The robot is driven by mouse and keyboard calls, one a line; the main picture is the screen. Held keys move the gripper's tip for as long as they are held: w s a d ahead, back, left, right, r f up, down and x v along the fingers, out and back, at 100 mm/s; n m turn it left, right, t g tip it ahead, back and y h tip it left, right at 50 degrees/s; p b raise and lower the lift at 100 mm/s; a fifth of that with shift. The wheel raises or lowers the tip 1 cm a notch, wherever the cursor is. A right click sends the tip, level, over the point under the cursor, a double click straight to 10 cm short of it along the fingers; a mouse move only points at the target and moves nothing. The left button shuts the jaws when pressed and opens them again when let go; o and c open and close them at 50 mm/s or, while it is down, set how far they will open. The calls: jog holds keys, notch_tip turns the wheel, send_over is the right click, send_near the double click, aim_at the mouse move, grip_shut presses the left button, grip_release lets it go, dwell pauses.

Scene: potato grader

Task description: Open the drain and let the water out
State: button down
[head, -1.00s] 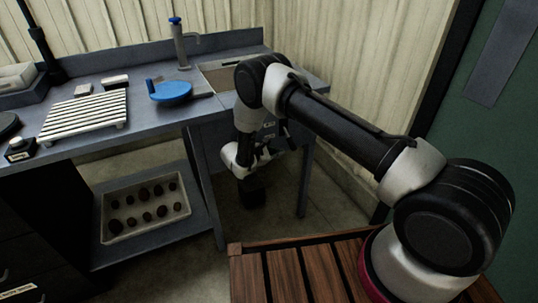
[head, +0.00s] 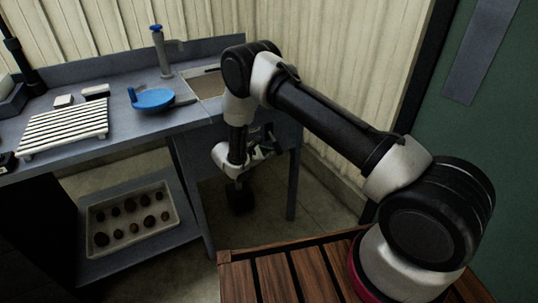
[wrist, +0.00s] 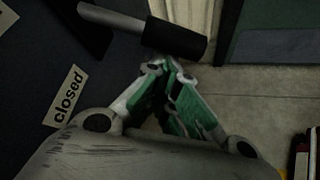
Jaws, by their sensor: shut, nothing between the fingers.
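The drain lever, a grey metal rod with a black grip (wrist: 174,38), shows at the top of the wrist view. A tilted "closed" label (wrist: 66,95) is on the dark panel left of it. My gripper (wrist: 172,62) has green-padded fingers meeting at the tips. It is shut and empty, with its tips just below the black grip in the picture; I cannot tell whether they touch it. In the head view my wrist is low in front of the bench, below the sink basin (head: 207,85), and the lever is not discernible. Water in the basin cannot be made out.
A tap (head: 163,55) stands behind a blue round item (head: 152,99) on the bench. A white slatted rack (head: 64,128) is further left. A tray of potatoes (head: 172,211) sits on the lower shelf. A bench leg (head: 293,180) stands right of my wrist.

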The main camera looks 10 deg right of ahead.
jog(key=shift+s+r, duration=0.2)
notch_tip(320, 180, up, 7)
jog(key=n+g, duration=0.3)
send_over(280, 154)
jog(key=w+a, duration=0.1)
jog(key=a, duration=0.2)
jog(key=shift+r+h, duration=0.1)
jog(key=shift+h, duration=0.2)
jog(key=shift+w+r, duration=0.15)
jog(key=shift+r, duration=0.1)
dwell(0.4)
jog(key=s+f, duration=0.1)
jog(key=f, duration=0.1)
jog(key=s+f, duration=0.1)
jog(key=f, duration=0.1)
jog(key=shift+s+a, duration=0.15)
jog(key=shift+a, duration=0.05)
jog(key=a+r, duration=0.4)
jog(key=a, duration=0.4)
jog(key=shift+s+a+r, duration=0.2)
jog(key=shift+a+r, duration=0.05)
jog(key=shift+a, duration=0.1)
